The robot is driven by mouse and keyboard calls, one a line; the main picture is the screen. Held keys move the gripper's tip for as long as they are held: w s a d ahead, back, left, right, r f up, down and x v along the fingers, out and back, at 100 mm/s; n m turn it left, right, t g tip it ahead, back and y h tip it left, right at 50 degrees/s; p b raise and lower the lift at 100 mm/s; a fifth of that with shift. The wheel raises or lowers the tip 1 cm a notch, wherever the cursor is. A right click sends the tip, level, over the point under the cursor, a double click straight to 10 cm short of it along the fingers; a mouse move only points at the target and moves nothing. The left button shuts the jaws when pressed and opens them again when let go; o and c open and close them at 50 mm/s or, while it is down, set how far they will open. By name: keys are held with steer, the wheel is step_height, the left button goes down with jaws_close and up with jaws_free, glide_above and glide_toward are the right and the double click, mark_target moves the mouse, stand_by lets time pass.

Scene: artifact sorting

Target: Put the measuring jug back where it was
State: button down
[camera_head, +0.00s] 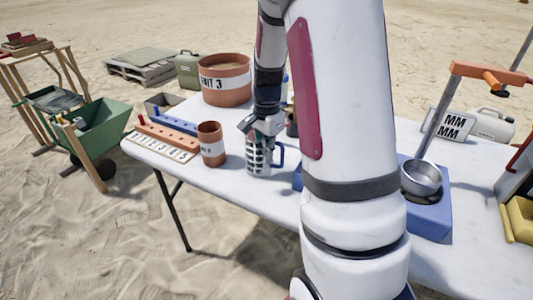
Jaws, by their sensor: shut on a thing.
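The measuring jug (256,160) is a clear vessel with dark marks on its side and a blue handle at its right. It is upright at the front part of the white table (225,181). My gripper (258,131) is above the jug and shut on its upper part. The fingertips are small in this view. Whether the jug's base touches the table or hangs just over it, I cannot tell. My arm hides part of the table to the right of the jug.
A terracotta cup (211,146) stands just left of the jug. Further left are a numbered board (165,145) and a blue rack (174,123). A large labelled pot (223,82) is behind. A metal bowl (421,178) on a blue stand (432,218) is right of my arm.

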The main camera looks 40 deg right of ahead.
steer(key=c, duration=2.2)
jaws_free()
steer(key=shift+f, duration=0.15)
steer(key=o, duration=0.4)
steer(key=shift+o, duration=0.2)
